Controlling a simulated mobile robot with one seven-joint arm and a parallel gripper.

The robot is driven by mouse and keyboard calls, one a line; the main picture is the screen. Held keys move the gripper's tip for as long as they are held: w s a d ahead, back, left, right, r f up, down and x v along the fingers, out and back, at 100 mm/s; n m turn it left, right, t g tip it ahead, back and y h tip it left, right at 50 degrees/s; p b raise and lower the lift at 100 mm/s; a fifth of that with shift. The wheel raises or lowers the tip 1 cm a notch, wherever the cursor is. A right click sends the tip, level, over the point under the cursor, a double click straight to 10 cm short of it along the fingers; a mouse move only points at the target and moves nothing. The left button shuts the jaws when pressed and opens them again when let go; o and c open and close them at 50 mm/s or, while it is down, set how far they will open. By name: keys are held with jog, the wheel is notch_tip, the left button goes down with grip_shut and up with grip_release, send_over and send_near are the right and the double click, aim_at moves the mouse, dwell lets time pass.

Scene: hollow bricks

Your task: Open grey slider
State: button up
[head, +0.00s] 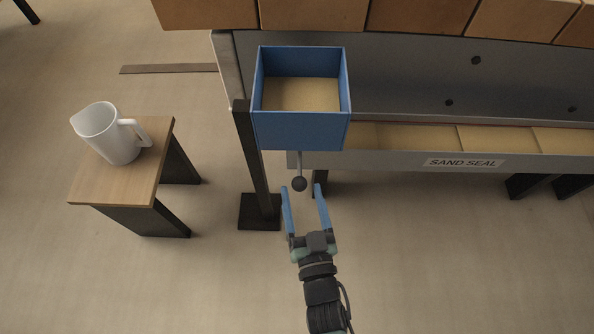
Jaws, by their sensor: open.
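A blue open-topped box (301,131) with sandy material inside stands on a dark post at the top middle. A thin grey rod (299,162) with a dark round knob (299,184) sticks out from below its front. This looks like the slider's handle; any slider plate is hidden under the box. My gripper (301,188) is open, its two blue fingers pointing toward the box. In the picture the knob lies between the fingertips, with gaps on both sides. I cannot tell whether they are at the same height.
A grey trough labelled "SAND SEAL" (463,162) runs right from behind the box, with brown bricks (313,15) along the top. The dark post (252,160) stands left of my gripper. A white jug (108,136) sits on a small wooden table (115,187) at left. Lower floor is clear.

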jog(key=w+a+b, duration=0.1)
jog(key=w+b, duration=0.1)
jog(key=w, duration=0.4)
jog(key=shift+w+a, duration=0.15)
jog(key=shift+w, duration=0.1)
grip_shut()
dwell(1.2)
